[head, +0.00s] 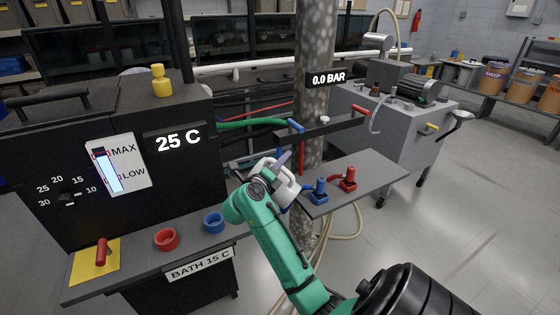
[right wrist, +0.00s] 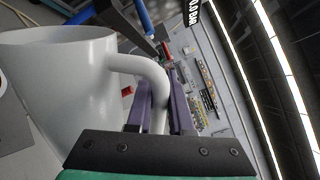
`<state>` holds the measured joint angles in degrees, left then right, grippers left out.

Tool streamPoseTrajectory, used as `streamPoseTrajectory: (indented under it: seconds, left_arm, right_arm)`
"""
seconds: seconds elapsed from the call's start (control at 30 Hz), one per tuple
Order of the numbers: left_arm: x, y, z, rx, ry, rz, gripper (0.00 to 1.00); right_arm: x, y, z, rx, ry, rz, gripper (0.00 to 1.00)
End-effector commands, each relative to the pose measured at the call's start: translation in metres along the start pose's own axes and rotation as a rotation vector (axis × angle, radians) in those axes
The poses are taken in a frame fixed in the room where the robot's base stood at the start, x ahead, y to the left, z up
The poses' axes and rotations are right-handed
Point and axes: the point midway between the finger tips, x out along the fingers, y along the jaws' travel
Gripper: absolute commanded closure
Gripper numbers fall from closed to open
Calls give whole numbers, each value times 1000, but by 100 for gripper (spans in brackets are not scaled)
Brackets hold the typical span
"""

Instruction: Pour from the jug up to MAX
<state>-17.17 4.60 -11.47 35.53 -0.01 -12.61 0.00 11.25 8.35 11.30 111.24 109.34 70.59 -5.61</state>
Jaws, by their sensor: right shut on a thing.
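The white jug (head: 288,190) is in the middle of the head view, in front of the shelf, partly hidden by my right arm. My right gripper (head: 280,163) is shut on its handle. In the right wrist view the jug (right wrist: 62,95) fills the left side, and its handle (right wrist: 140,68) runs between the purple fingers (right wrist: 161,105). I cannot see what is inside it. The gauge (head: 118,163) marked MAX and LOW, with a pale blue strip, is on the black cabinet (head: 60,140). The exact level is hard to read. My left gripper is not in view.
A yellow cap (head: 161,80) stands on the cabinet's top. Red (head: 166,239) and blue (head: 213,221) rings sit on its front ledge. Blue (head: 320,192) and red (head: 348,178) fittings stand on the grey shelf (head: 375,180). A speckled column (head: 314,120) rises behind the jug.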

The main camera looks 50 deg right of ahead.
Motion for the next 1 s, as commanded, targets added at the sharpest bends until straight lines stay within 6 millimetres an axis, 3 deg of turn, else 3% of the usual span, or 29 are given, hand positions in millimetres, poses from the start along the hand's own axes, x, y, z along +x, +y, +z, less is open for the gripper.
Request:
streamPoseTrajectory:
  seconds: [0.37, 0.67, 1.0]
  left_arm:
    - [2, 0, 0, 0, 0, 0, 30]
    - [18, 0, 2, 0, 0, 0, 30]
    - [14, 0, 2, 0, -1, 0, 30]
  right_arm:
    - [0, -4, -2, 47, -1, -4, 100]
    - [0, -8, -14, 219, 3, -5, 100]
    - [0, -12, -12, 237, 0, -4, 100]
